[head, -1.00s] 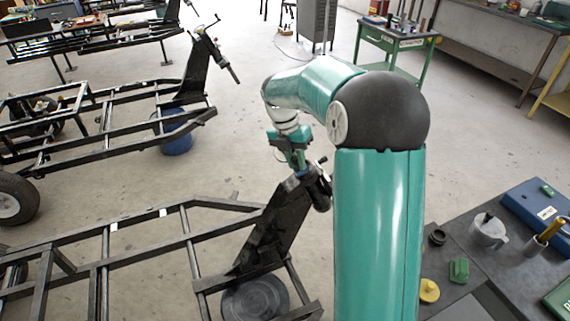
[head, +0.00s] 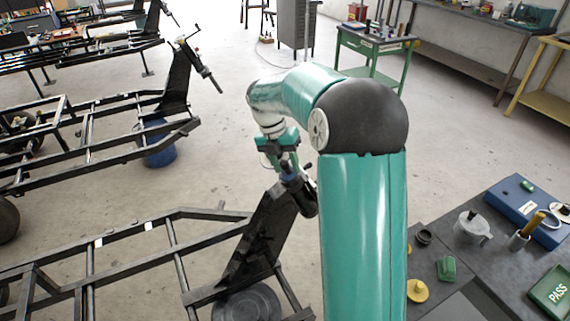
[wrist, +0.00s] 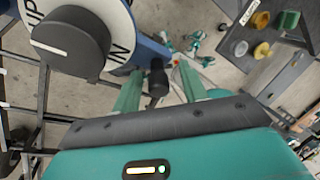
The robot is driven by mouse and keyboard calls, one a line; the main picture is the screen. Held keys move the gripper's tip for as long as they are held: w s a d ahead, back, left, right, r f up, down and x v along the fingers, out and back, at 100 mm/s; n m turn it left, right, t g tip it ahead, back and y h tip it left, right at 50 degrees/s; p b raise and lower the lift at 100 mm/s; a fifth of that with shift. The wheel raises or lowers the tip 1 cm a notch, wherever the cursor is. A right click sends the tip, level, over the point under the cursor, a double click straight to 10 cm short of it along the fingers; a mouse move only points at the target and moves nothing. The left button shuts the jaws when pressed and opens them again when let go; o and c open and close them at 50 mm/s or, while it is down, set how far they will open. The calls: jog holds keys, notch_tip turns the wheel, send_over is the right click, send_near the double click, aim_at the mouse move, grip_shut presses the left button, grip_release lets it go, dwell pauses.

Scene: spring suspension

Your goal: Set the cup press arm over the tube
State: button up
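My gripper (wrist: 160,90) has its two green fingers apart, with a black rod-like part (wrist: 157,80) between them. I see no clear contact with it. In the head view my gripper (head: 287,163) is just above a dark cylindrical device (head: 300,195) on top of a slanted black upright (head: 258,235). In the wrist view a white dial (wrist: 118,28) with a black knob (wrist: 70,42) shows the letters "UP" and "IN", close on the left of the fingers. A blue body (wrist: 150,50) lies behind it. I cannot tell which part is the press arm or which is the tube.
A black chassis frame (head: 130,235) extends left from the upright. The bench (head: 455,210) at right holds a yellow piece (head: 418,291), a green piece (head: 447,268), a black ring (head: 424,238), a metal pot (head: 471,229) and a blue case (head: 522,212). Open floor lies beyond.

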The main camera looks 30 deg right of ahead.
jog(key=v, duration=1.4)
